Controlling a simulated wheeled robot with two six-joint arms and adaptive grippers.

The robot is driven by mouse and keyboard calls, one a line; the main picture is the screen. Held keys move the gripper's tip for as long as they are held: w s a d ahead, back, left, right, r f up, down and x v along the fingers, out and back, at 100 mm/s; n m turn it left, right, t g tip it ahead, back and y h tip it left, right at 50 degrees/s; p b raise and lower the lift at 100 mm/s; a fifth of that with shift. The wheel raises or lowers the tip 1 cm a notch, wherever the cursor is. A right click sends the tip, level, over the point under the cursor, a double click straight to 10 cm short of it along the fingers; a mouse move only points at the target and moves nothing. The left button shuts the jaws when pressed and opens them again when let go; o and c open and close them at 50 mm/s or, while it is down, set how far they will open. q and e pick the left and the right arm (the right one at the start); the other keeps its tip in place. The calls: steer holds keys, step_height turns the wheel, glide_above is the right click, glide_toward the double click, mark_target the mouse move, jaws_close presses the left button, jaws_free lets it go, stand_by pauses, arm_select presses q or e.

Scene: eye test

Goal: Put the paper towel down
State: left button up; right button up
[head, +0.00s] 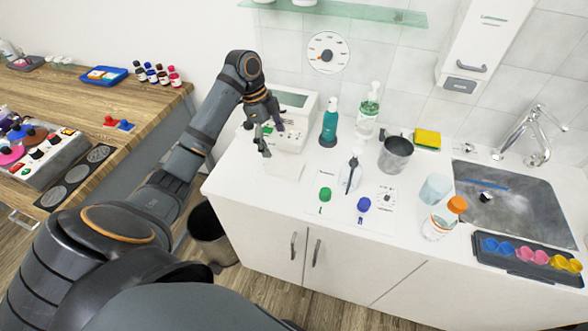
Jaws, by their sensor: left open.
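What looks like the paper towel (284,172) is a flat white sheet on the white counter, close to its front left edge. It is hard to tell from the counter because both are white. My left gripper (271,139) is open and empty, just above and behind the sheet, in front of a white device (294,104). The gripper and the sheet look apart. My right gripper is not in view.
A teal bottle (329,124), a clear pump bottle (367,112), a grey cup (395,154) and green and blue capped items stand to the right. The sink (520,215) is at far right. A bin (212,232) stands on the floor below.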

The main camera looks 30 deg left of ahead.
mark_target(284, 166)
arm_select(q)
step_height(284, 166, down, 3)
steer(key=shift+f+b, duration=0.15)
steer(key=shift+b, duration=1)
steer(key=shift+w+d+f+p, duration=0.2)
steer(key=shift+d+f+p, duration=0.15)
steer(key=shift+d+f, duration=0.4)
steer(key=shift+f, duration=0.4)
steer(key=p+x, duration=0.1)
steer(key=x, duration=0.3)
steer(key=shift+w+a, duration=0.1)
steer(key=shift+f, duration=0.25)
steer(key=shift+c, duration=0.9)
steer(key=c, duration=0.7)
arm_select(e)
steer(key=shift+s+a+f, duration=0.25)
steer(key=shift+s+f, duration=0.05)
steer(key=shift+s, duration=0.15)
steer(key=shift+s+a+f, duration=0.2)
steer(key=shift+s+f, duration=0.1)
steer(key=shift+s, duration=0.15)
